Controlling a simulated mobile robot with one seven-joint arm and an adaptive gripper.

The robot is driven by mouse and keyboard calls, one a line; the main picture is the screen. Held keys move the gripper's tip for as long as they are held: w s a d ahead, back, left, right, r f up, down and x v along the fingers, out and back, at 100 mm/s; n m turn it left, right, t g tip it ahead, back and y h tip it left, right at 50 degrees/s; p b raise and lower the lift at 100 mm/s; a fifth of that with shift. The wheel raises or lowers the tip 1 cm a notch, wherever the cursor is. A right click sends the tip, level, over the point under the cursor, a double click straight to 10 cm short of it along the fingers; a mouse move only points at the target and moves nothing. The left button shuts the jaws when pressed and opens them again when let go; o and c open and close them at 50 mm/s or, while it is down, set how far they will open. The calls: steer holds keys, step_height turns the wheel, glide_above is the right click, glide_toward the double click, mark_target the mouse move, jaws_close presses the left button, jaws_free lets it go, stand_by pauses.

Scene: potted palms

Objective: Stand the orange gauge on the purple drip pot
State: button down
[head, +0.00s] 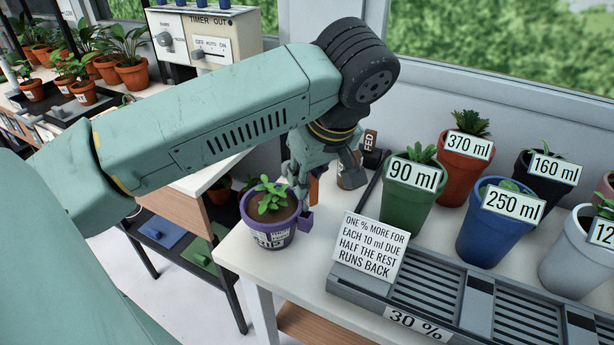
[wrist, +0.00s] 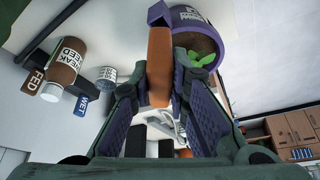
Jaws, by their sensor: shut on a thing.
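The purple drip pot (head: 262,238) holds a small green plant and stands near the left corner of the white table. A small purple block (head: 306,221) juts from its right side. In the wrist view the pot (wrist: 196,14) and its block (wrist: 158,13) are at the top. My gripper (head: 301,195) is beside the pot, partly hidden by the arm. In the wrist view my gripper (wrist: 159,88) is shut on the orange gauge (wrist: 160,62), a flat orange bar. Its far end appears close to the block; I cannot tell whether they touch.
A brown bottle (wrist: 67,62) and a white-labelled container (wrist: 107,75) stand near the gripper. Labelled pots, including a green one (head: 405,205) and a blue one (head: 490,235), stand to the right. A grey slotted tray (head: 440,290) with a sign (head: 368,250) lies in front.

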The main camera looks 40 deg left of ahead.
mark_target(307, 197)
steer(key=shift+f, duration=0.2)
stand_by(0.4)
steer(key=shift+f+b, duration=2.1)
steer(key=c, duration=1.4)
jaws_free()
steer(key=shift+c, duration=0.2)
steer(key=shift+o, duration=0.5)
steer(key=o, duration=0.4)
steer(key=shift+r, duration=0.1)
